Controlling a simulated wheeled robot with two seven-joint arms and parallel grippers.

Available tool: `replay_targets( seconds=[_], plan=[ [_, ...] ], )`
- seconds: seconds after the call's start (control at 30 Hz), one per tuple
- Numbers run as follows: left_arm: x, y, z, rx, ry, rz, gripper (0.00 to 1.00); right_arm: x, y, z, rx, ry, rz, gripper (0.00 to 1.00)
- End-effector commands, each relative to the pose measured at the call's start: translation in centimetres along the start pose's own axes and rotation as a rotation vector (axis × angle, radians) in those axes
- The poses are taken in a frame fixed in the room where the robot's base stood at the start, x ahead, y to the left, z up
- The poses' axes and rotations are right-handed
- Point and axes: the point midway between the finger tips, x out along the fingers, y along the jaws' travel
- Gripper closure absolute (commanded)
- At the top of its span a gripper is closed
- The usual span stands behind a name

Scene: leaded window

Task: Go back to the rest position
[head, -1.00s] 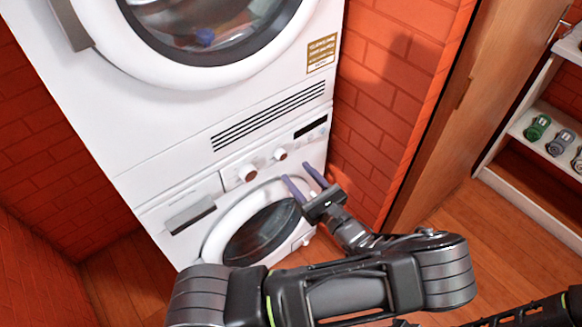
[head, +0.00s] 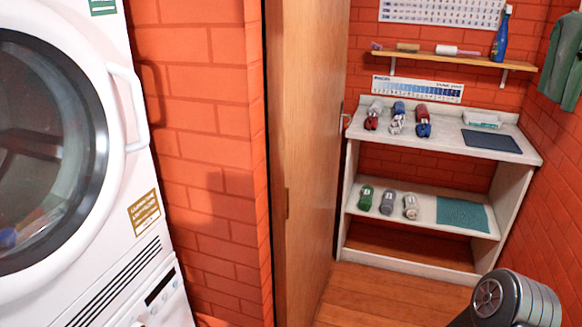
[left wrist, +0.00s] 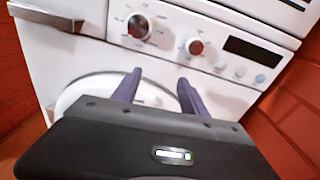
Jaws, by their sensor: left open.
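My left gripper (left wrist: 157,90) shows in the left wrist view, its two purple fingers apart with nothing between them. It is in front of the lower white washing machine (left wrist: 235,90), which has two knobs, a dark display and a round door partly hidden behind the fingers. The left gripper is out of the head view. A dark grey link of my arm shows at the bottom right of the head view. My right gripper is in neither current view.
The upper machine (head: 70,150) is at the left of the head view, its round door with a handle. A brick wall (head: 205,150) and a wooden door (head: 300,160) stand beside it. A shelf unit (head: 350,190) with rolled bundles is at the back right. Some wooden floor is clear.

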Motion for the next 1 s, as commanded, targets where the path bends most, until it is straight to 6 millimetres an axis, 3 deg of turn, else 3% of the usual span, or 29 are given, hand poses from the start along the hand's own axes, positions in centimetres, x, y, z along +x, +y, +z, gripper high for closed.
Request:
replay_targets(
  seconds=[0.13, 0.23, 0.33, 0.4, 0.47, 0.5, 0.6, 0.7, 0.83, 1.0],
  plan=[
    [0.7, 7.4, -5.5, 0.000, 0.212, 0.222, 0.49, 0.0, 0.0, 0.0, 0.000, 0.000, 0.000, 0.64],
    [-1.0, 13.7, -10.0, -0.034, 0.403, 0.433, 0.49, 0.0, 0.0, 0.0, 0.000, 0.000, 0.000, 0.64],
    [-5.2, 19.6, -14.2, -0.115, 0.608, 0.682, 0.49, 0.0, 0.0, 0.0, 0.000, 0.000, 0.000, 0.64],
    [-9.6, 22.5, -16.5, -0.211, 0.753, 0.877, 0.49, 0.0, 0.0, 0.0, 0.000, 0.000, 0.000, 0.64],
    [-14.0, 23.9, -18.0, -0.325, 0.873, 1.058, 0.49, 0.0, 0.0, 0.0, 0.000, 0.000, 0.000, 0.64],
    [-16.9, 24.0, -18.6, -0.418, 0.944, 1.177, 0.49, 0.0, 0.0, 0.0, 0.000, 0.000, 0.000, 0.64],
    [-21.9, 22.2, -19.2, -0.655, 1.060, 1.415, 0.49, 0.0, 0.0, 0.0, 0.000, 0.000, 0.000, 0.64],
    [-24.2, 19.8, -19.1, -0.859, 1.108, 1.571, 0.49, 0.0, 0.0, 0.0, 0.000, 0.000, 0.000, 0.64],
    [-24.9, 17.0, -18.6, -1.079, 1.122, 1.702, 0.49, 0.0, 0.0, 0.0, 0.000, 0.000, 0.000, 0.64],
    [-24.3, 14.4, -17.8, -1.300, 1.103, 1.801, 0.49, 0.0, 0.0, 0.0, 0.000, 0.000, 0.000, 0.64]
  ],
)
